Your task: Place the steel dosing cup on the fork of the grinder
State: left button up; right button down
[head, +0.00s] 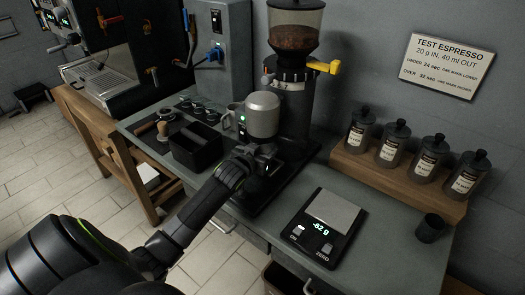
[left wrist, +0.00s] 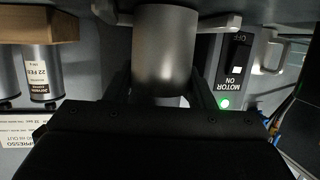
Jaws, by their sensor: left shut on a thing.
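The steel dosing cup (head: 263,107) is a smooth grey cylinder with a rounded end uppermost in the head view. It is in front of the black grinder (head: 297,95), below the bean hopper. My left gripper (head: 257,154) is at the cup's lower part and shut on it. In the left wrist view, which is upside down, the cup (left wrist: 165,52) stands between the two dark fingers (left wrist: 164,92). The grinder's fork is not clearly visible; I cannot tell whether the cup touches it. My right gripper is not in view.
A black knock box (head: 197,149) stands left of the grinder. A scale (head: 327,226) reading -62 g is at the front right. Several labelled jars (head: 393,145) stand on a wooden shelf (head: 375,180). A small dark cup (head: 429,228) is at the right. A motor switch (left wrist: 236,58) shows a green light.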

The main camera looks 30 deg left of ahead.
pick_arm(q)
jog(key=shift+f, duration=0.2)
jog(key=o, duration=1.1)
jog(key=shift+c, duration=0.2)
jog(key=shift+r, duration=0.1)
jog(key=shift+r, duration=0.15)
jog(key=v, duration=1.2)
